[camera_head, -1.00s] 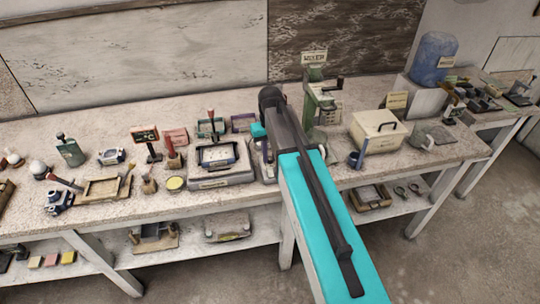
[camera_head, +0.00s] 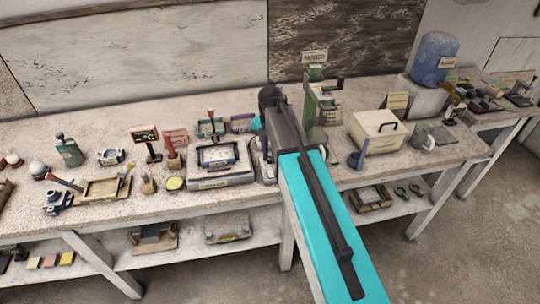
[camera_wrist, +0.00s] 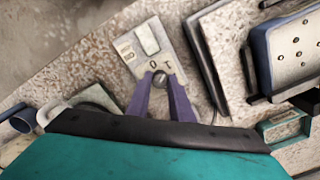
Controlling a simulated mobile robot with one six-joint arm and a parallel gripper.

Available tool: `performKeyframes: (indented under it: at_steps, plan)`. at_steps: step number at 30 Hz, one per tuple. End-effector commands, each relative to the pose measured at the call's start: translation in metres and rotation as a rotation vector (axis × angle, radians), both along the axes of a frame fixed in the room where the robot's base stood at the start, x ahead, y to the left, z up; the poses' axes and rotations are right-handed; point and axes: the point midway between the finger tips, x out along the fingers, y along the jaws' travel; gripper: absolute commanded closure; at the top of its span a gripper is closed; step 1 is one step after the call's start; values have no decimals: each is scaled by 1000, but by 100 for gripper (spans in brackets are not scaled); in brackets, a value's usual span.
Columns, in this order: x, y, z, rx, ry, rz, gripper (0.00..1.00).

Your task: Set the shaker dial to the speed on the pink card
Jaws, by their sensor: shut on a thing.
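In the wrist view, my gripper (camera_wrist: 162,84) has its two purple fingers closed around a small round dark dial knob (camera_wrist: 160,76). The knob stands on a pale panel (camera_wrist: 143,46) with dark printed marks around it; I cannot read them surely, and the fingers cover part of the knob. In the head view, my arm hides the gripper and the dial. A pinkish-red card (camera_head: 176,138) stands upright at the back of the bench; its writing is too small to read. A pale device with a framed top (camera_head: 222,176), perhaps the shaker, sits left of my arm.
In the wrist view, a dark-edged plate (camera_wrist: 222,62) lies close right of the panel. Small items crowd the bench.

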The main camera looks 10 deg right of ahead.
Motion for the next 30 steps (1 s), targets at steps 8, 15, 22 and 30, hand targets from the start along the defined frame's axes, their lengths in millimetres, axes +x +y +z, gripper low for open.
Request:
performKeyframes:
  at_steps: [8,15,22,30]
  plan:
    - [1,0,1,0,-2,-24,100]
    - [1,0,1,0,-2,-23,78]
    - [0,0,0,0,-1,-22,61]
    - [0,0,1,0,-1,-21,61]
